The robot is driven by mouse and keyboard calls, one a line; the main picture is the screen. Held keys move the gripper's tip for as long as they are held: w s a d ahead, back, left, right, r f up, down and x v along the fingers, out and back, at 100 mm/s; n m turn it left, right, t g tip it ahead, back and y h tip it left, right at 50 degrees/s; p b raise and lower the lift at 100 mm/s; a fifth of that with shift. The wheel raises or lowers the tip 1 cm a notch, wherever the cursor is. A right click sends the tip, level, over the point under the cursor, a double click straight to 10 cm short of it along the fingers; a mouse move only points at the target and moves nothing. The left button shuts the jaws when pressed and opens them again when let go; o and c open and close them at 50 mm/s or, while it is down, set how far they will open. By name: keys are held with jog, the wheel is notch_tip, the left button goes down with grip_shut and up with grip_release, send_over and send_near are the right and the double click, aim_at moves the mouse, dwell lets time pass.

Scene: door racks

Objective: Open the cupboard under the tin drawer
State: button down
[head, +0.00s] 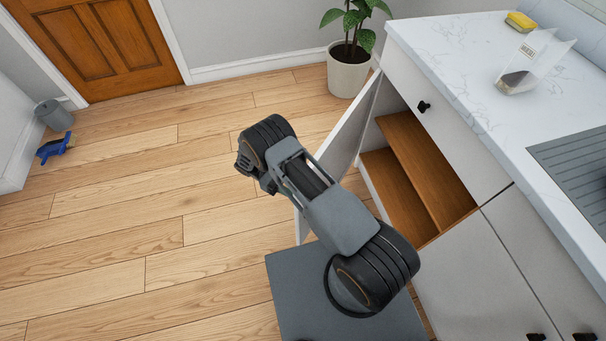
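The drawer (440,124) under the worktop is white, shut, and has a small black knob; whether it is the tin drawer cannot be told, as its inside is hidden. Below it a cupboard stands open, with a wooden shelf (428,165) and wooden floor showing inside and nothing seen on them. Its white door (350,130) is swung far out into the room, seen nearly edge-on. My arm crosses in front of the door's lower part and hides some of it. My gripper cannot be made out; the far end of the arm is hidden behind its own links.
A white worktop (440,45) holds a clear bag and a yellow sponge (520,21), beside a grey drainer. More shut white cupboard fronts (470,265) stand at lower right. A potted plant (348,73) stands beyond the open door.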

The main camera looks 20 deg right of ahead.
jog(key=shift+w+a, duration=0.25)
jog(key=shift+w, duration=0.05)
jog(key=c, duration=0.8)
grip_release()
jog(key=s+r+p, duration=0.1)
jog(key=r, duration=0.2)
jog(key=s+r+p, duration=0.2)
jog(key=r, duration=0.1)
jog(key=s+d+r+p, duration=0.1)
jog(key=s+r, duration=0.1)
jog(key=r, duration=0.1)
jog(key=shift+s+r, duration=0.1)
jog(key=shift+r, duration=0.2)
jog(key=s+d+r, duration=0.1)
jog(key=s+r, duration=0.2)
jog(key=s, duration=0.5)
jog(key=shift+s+d+r+p, duration=0.2)
jog(key=shift+s+d+p, duration=0.1)
jog(key=shift+d+p, duration=0.1)
